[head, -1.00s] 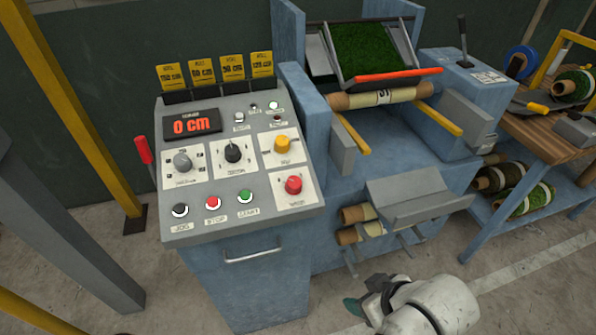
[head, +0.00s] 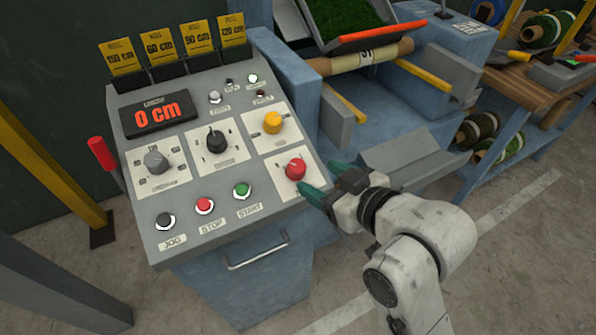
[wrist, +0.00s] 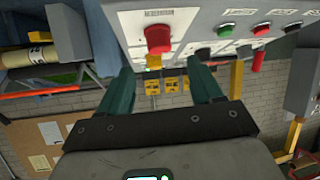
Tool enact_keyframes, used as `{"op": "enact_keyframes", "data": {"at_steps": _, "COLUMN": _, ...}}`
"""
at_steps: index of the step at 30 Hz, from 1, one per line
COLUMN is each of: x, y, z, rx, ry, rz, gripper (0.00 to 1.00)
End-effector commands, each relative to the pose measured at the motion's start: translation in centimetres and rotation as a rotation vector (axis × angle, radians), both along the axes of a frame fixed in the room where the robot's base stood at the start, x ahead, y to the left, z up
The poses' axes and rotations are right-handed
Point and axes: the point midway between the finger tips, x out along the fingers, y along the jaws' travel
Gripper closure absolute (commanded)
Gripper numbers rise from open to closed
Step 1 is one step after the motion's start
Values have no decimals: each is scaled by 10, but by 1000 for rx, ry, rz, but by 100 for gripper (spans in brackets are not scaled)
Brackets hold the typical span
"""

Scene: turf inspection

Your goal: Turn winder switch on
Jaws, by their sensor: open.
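The grey control panel (head: 130,205) has several knobs and buttons. A red rotary knob (head: 295,168) sits on a white plate at its lower right; it also shows in the wrist view (wrist: 158,39). Its label is too small to read. A yellow knob (head: 272,122) is above it, and black (head: 216,140) and grey (head: 156,161) knobs are to the left. My gripper (head: 319,178) is open and empty, its green fingers just right of the red knob in the head view. In the wrist view the red knob lies ahead, between the fingers, apparently untouched.
Below the knobs are black, red (head: 204,205) and green (head: 241,190) push buttons. A display (head: 160,113) reads 0 cm. A red-handled lever (head: 101,153) stands at the panel's left. A metal handle (head: 257,258) juts from the cabinet front.

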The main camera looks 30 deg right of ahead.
Motion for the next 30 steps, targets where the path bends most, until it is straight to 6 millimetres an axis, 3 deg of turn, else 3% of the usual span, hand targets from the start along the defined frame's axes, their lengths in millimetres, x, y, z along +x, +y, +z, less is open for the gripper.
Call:
{"op": "enact_keyframes", "data": {"at_steps": 6, "x": 37, "y": 7, "z": -15, "rx": 0, "ry": 2, "rz": -1, "gripper": 35}}
{"op": "enact_keyframes", "data": {"at_steps": 13, "x": 66, "y": 12, "z": -28, "rx": 0, "ry": 2, "rz": -1, "gripper": 35}}
{"op": "enact_keyframes", "data": {"at_steps": 26, "x": 75, "y": 13, "z": -32, "rx": 0, "ry": 2, "rz": -1, "gripper": 35}}
{"op": "enact_keyframes", "data": {"at_steps": 30, "x": 75, "y": 13, "z": -32, "rx": 0, "ry": 2, "rz": -1, "gripper": 47}}
